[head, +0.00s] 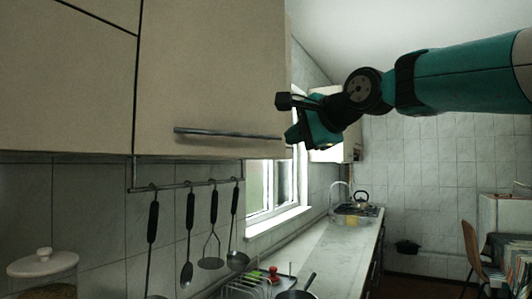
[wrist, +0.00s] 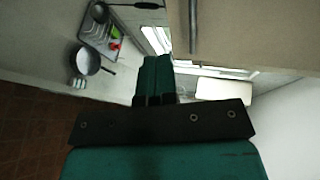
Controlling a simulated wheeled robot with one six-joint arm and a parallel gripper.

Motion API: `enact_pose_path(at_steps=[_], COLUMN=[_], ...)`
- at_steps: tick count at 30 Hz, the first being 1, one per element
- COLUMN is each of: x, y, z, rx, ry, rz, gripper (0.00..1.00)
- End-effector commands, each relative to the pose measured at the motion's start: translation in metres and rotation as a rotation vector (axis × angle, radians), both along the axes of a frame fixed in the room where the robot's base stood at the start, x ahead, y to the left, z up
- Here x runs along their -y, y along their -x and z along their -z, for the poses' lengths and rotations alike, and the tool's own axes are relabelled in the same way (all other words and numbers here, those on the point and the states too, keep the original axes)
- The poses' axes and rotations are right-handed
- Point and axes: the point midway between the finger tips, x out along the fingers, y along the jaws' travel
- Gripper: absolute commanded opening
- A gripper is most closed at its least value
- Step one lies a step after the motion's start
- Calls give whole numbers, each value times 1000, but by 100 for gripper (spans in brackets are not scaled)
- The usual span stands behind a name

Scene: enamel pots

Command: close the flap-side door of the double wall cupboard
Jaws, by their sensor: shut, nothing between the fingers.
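The wall cupboard (head: 60,90) fills the upper left of the head view. Its large cream door (head: 210,70) has a horizontal bar handle (head: 225,134) along the lower edge. The door also shows in the wrist view (wrist: 245,35), at upper right, with the handle (wrist: 193,25) near its edge. I cannot tell whether this door is fully shut or ajar. My gripper (head: 292,138) is at the door's lower right edge, past the handle's right end; touching or apart is unclear. In the wrist view my gripper (wrist: 153,98) has its fingers together, with nothing between them.
Below hang several utensils on a rail (head: 185,186). A dish rack (head: 245,288) and a pan (head: 298,293) are on the counter. A window (head: 275,185) and another wall cupboard (head: 335,150) lie beyond. Open floor lies right of the counter.

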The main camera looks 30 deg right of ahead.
Motion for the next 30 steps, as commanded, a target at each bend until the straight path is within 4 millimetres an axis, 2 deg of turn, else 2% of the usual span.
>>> enact_pose_path(at_steps=[5,16,19,24,30], x=[-4,-17,-19,-22,-22], y=[-21,-94,-110,-127,-132], z=[4,26,25,27,29], rx=[-2,-4,-4,-2,-1], ry=[-9,-5,-5,-5,-4], rz=[-1,-1,0,1,1], gripper=[0,0,0,0,0])
